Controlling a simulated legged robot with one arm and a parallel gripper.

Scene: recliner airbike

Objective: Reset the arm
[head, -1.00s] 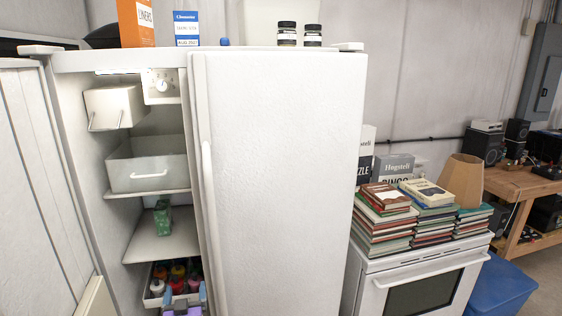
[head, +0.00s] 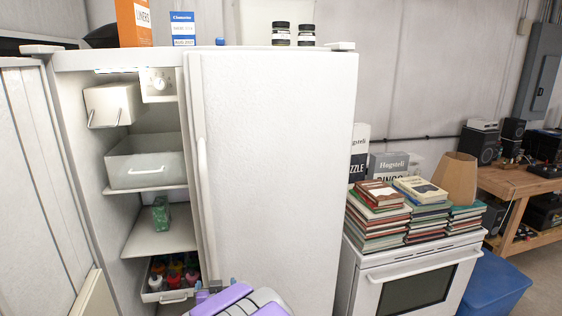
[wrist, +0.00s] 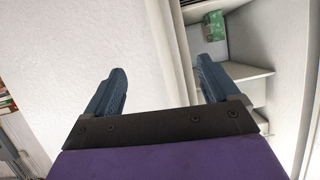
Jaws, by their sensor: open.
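My gripper (wrist: 160,88) is open and empty in the wrist view, with its two blue fingers spread wide apart. It faces the white fridge door (wrist: 95,40), and the open fridge shelves show to its right there. In the head view my purple arm (head: 238,298) shows at the bottom, below the fridge door; the gripper's tip is small there, near the lower drawer, and hard to make out.
The fridge's right door (head: 270,180) is nearly closed and its left door (head: 35,170) stands open. A green item (head: 160,213) sits on a shelf above a drawer of bottles (head: 170,280). A white stove (head: 415,280) bearing stacked books (head: 380,210) stands to the right.

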